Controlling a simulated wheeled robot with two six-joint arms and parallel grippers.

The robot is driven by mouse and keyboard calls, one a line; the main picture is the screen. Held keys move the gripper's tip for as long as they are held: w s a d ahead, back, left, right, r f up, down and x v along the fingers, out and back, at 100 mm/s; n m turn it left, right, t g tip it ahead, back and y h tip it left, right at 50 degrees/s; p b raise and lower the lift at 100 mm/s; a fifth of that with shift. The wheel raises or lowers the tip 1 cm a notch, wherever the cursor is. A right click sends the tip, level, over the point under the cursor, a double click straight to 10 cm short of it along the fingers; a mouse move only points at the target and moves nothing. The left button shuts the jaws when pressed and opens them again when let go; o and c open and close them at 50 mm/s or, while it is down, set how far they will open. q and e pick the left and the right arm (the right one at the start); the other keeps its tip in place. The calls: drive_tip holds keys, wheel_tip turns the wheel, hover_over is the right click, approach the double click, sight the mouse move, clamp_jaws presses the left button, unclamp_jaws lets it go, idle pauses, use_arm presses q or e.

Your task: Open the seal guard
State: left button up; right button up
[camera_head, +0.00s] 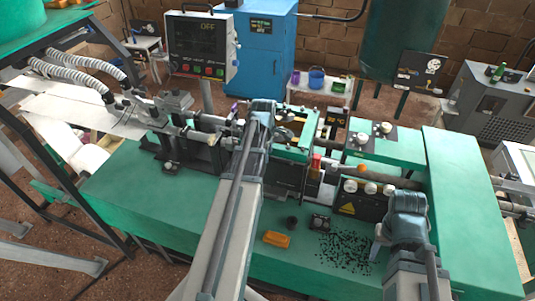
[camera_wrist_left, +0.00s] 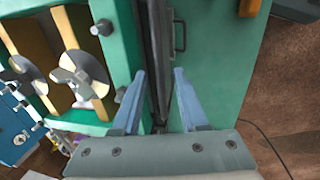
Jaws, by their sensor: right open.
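A dark upright panel with a slim handle (camera_wrist_left: 180,36) shows in the left wrist view, set in the green machine; it looks like the seal guard and stands closed as far as I can see. In the head view, a dark front panel (camera_head: 289,178) below the green frame is partly hidden by my left arm. My left gripper (camera_wrist_left: 158,75) is open, its two fingers spread below the handle in the picture, with nothing between them. In the head view my left gripper (camera_head: 262,112) is over the machine's middle. My right gripper (camera_head: 380,240) is open at the right front.
Black pellets (camera_head: 345,248) and an orange block (camera_head: 276,239) lie on the green bench top (camera_head: 135,200). A control box (camera_head: 202,47) reading OFF stands behind. Round discs with wing nuts (camera_wrist_left: 85,72) sit left of my left gripper.

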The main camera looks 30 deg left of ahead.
use_arm(q)
clamp_jaws()
idle(1.2)
